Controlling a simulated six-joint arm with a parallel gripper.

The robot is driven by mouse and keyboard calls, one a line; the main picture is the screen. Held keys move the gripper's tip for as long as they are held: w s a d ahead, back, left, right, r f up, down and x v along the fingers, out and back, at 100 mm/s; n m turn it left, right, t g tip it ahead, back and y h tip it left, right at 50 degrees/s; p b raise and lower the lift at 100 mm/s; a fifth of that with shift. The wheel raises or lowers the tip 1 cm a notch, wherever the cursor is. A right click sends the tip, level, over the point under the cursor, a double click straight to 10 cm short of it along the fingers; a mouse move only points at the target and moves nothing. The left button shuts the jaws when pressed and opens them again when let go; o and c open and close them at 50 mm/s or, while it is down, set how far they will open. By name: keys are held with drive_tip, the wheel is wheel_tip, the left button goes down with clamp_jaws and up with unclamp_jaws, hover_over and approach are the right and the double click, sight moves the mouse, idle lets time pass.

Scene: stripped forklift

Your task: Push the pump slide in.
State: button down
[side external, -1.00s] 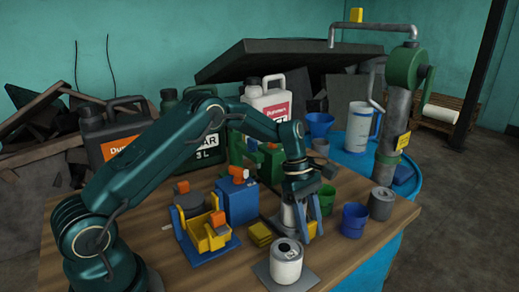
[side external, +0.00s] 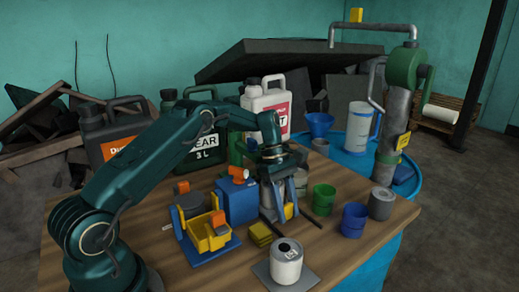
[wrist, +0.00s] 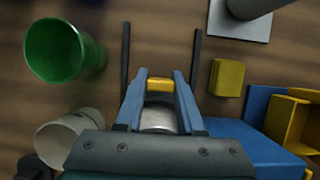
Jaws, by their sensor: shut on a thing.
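My gripper (side external: 282,213) points down over the middle of the bench. It is shut, with its blue fingers on either side of a small yellow block, which I take to be the pump slide (wrist: 158,84). A pale silver rounded part (wrist: 158,118) shows between the fingers, nearer the wrist. In the wrist view my gripper (wrist: 158,90) sits between two thin dark rails (wrist: 126,55). The yellow also shows between the fingers in the side view (side external: 289,210). The slide's far end and what it runs into are hidden by my wrist.
A green cup (side external: 324,200), a blue cup (side external: 353,220) and a grey can (side external: 381,203) stand to the right. A white can (side external: 286,262) on a plate stands in front.

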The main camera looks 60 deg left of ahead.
drive_tip(key=shift+a, duration=1)
drive_tip(key=c, duration=0.5)
unclamp_jaws()
drive_tip(key=shift+r, duration=0.1)
drive_tip(key=shift+v, duration=2.5)
